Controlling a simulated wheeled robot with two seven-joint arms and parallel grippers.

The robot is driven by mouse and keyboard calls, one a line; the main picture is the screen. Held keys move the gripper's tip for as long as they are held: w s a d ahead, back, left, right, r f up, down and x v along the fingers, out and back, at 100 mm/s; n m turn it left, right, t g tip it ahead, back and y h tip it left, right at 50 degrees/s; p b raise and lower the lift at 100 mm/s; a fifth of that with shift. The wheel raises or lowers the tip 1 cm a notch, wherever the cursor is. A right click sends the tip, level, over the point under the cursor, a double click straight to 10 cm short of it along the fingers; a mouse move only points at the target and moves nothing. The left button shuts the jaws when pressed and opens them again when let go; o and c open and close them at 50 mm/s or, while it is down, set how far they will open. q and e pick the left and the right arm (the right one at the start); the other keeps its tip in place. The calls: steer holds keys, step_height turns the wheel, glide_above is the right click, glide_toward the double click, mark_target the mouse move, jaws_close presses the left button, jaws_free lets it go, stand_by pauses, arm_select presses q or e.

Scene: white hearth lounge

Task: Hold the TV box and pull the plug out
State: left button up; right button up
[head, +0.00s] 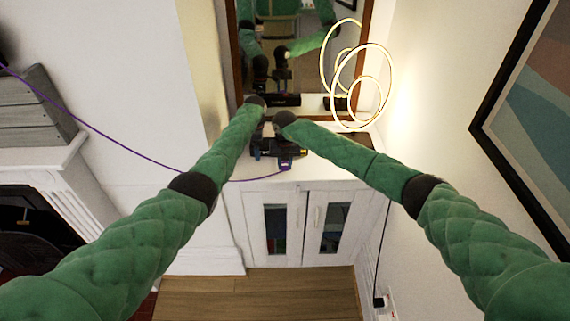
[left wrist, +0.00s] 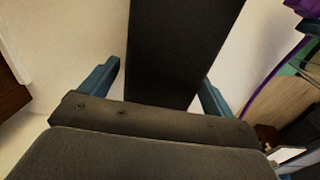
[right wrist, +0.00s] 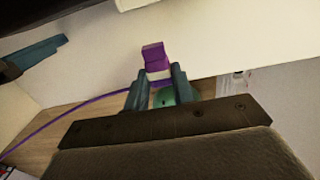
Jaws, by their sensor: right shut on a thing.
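The TV box (left wrist: 175,45) is a long black slab in the left wrist view. It lies between the two spread blue fingers of my left gripper (left wrist: 155,88), with a visible gap at the left finger. In the head view the box is hard to separate from the dark grippers above the cabinet. My right gripper (right wrist: 157,88) is shut on the purple plug (right wrist: 154,58), which sticks out past the fingertips. The plug also shows in the head view (head: 285,163), with a purple cord (head: 120,142) running left. I cannot tell whether the plug touches the box.
Both grippers are over a white cabinet (head: 262,184) with glass doors. A mirror (head: 300,60) stands behind, and a lamp of glowing rings (head: 388,75) is at the right. A white fireplace (head: 45,170) is at the left. Wooden floor (head: 250,295) is free in front.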

arm_select(q)
step_height(320, 180, up, 12)
steer(key=shift+f, duration=0.1)
stand_by(0.6)
